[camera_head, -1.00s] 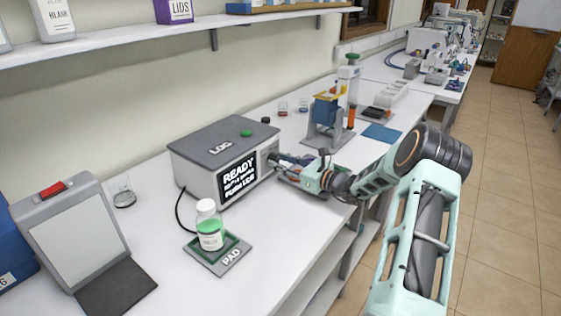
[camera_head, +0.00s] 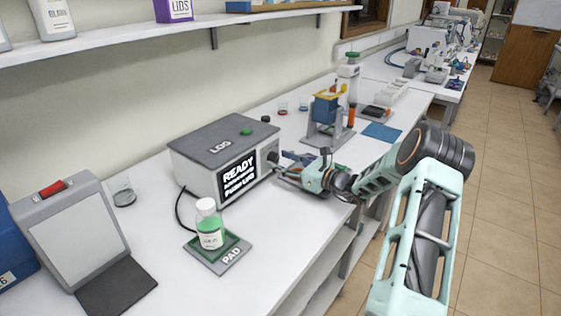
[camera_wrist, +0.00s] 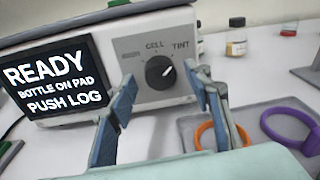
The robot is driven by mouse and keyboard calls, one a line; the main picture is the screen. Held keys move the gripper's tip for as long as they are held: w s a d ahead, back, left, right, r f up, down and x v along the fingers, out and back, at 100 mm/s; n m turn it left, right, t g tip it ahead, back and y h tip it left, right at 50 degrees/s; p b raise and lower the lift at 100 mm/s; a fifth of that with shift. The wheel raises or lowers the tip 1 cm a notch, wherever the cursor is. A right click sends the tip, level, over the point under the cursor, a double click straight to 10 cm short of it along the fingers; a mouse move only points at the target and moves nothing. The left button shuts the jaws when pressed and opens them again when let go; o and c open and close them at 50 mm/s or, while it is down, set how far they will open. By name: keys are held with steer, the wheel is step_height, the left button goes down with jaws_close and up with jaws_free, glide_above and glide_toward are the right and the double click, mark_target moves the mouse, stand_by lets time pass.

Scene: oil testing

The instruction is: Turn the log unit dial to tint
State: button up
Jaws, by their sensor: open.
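The grey log unit (camera_head: 222,140) stands on the bench, its front facing right. Its black round dial (camera_wrist: 160,72) is on the front panel, with a first label too blurred to read, then CELL and TINT around it. The dial's white mark points up and right, toward TINT. My gripper (camera_wrist: 159,76) is open, with one blue-grey finger on each side of the dial in the wrist view. The fingers look apart from the knob. In the head view my gripper (camera_head: 281,163) is just in front of the panel.
The unit's screen (camera_wrist: 50,78) reads READY, BOTTLE ON PAD, PUSH LOG. A bottle with green contents (camera_head: 209,226) stands on the pad (camera_head: 231,258). Orange (camera_wrist: 203,136) and purple (camera_wrist: 282,112) rings lie on a grey tray below right of the dial. A blue-and-yellow stand (camera_head: 327,115) is behind my gripper.

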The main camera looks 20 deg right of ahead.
steer(key=v, duration=1.1)
steer(key=shift+s+d, duration=0.15)
steer(key=shift+s, duration=0.1)
